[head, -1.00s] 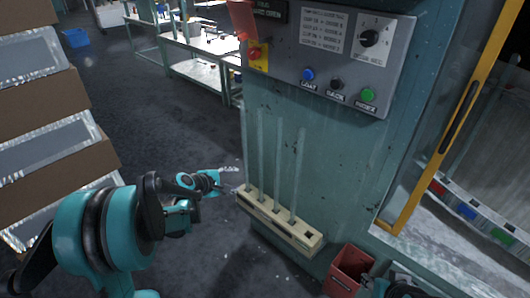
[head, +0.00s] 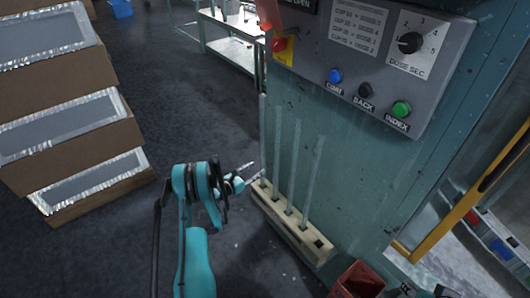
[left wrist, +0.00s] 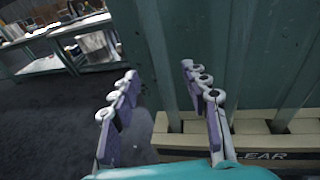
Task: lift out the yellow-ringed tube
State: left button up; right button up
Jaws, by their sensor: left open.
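A pale rack (head: 311,244) is fixed low on the green machine, with several tall glass tubes (head: 294,165) standing upright in it. I cannot make out a yellow ring on any tube. My left gripper (head: 250,172) is at the rack's left end, beside the leftmost tubes. In the left wrist view my left gripper (left wrist: 163,98) has its fingers wide apart, in front of the rack (left wrist: 180,142), which has "CLEAR" lettering. I see no tube clearly held between the fingers.
A control panel (head: 375,60) with a dial and buttons is above the tubes. A red bin (head: 357,281) is below the rack's right end. Stacked boxes (head: 65,110) stand at the left. The floor (head: 165,90) between boxes and machine is clear.

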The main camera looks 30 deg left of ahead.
aim_at(261, 166)
pick_arm(q)
jog(key=b+x, duration=0.2)
jog(key=x, duration=0.2)
jog(key=shift+w+d+r, duration=0.1)
jog(key=shift+w+d, duration=0.15)
jog(key=shift+w, duration=0.5)
jog(key=shift+r, duration=0.1)
grip_shut()
